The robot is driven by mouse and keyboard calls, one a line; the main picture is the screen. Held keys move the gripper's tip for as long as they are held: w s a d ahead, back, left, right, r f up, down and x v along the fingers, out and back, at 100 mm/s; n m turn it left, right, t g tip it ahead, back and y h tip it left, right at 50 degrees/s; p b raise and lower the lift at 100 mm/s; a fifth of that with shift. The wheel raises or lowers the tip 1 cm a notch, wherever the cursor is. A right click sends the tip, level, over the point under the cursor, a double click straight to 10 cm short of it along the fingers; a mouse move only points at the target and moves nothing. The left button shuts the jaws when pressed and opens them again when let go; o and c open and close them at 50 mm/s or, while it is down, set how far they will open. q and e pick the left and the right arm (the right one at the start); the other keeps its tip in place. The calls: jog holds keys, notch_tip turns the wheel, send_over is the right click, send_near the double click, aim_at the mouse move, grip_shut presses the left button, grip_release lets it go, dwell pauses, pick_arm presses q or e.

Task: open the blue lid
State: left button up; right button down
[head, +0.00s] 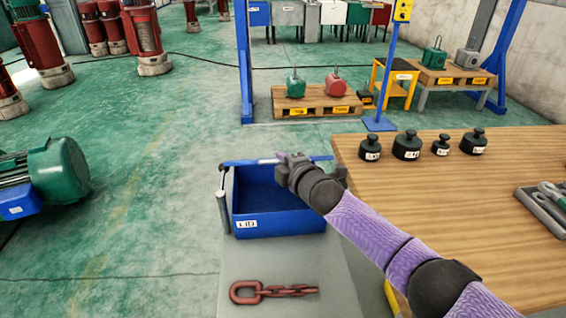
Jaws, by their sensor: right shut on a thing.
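A blue box (278,224) with a white label stands on a grey surface in the middle of the head view, its dark inside showing. Its blue lid (240,162) shows as a thin strip, almost edge-on, raised above the back of the box. My right gripper (284,160) is shut on the lid near the middle of that strip. My right wrist and forearm hide the box's right side and part of the lid. My left gripper is not in view.
A rusty chain (274,292) lies in front of the box. The wooden table (440,220) on the right carries several black weights (407,146) and a grey metal part (545,205). A green motor (50,172) stands at left. A pallet (316,101) is behind.

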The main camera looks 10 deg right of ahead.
jog(key=c, duration=0.8)
grip_release()
jog(key=shift+o, duration=0.7)
jog(key=shift+s+r+p, duration=0.1)
jog(key=shift+s+p, duration=0.1)
jog(key=shift+p, duration=0.15)
pick_arm(q)
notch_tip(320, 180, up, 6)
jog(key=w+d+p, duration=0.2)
jog(key=p, duration=0.3)
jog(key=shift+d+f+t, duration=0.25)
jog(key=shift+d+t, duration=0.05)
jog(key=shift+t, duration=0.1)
pick_arm(e)
jog(key=v, duration=0.9)
jog(key=shift+s+d, duration=0.2)
